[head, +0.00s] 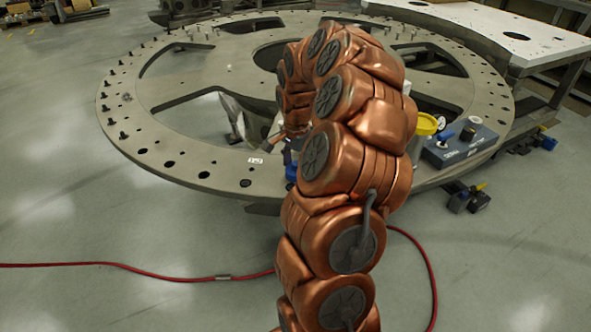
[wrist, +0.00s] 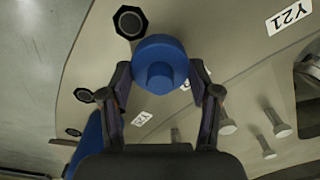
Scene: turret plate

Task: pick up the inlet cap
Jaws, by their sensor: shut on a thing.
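The inlet cap (wrist: 159,60) appears to be the blue round piece with a raised round centre in the wrist view. It sits between the two fingertips of my gripper (wrist: 160,76), which is shut on it. Behind it is the grey turret plate (wrist: 235,55), with Y21 labels. I cannot tell whether the cap touches the plate. In the head view my copper arm hides most of the gripper, low over the near part of the turret plate (head: 215,172). Blue shows just left of the arm there, but I cannot tell what it belongs to.
Another blue object (wrist: 88,143) lies left of my gripper in the wrist view. Bolts (wrist: 268,146) stand at right. In the head view a yellow round piece (head: 427,124) and a grey box (head: 462,143) are right of the arm. A red hose (head: 130,265) crosses the open floor.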

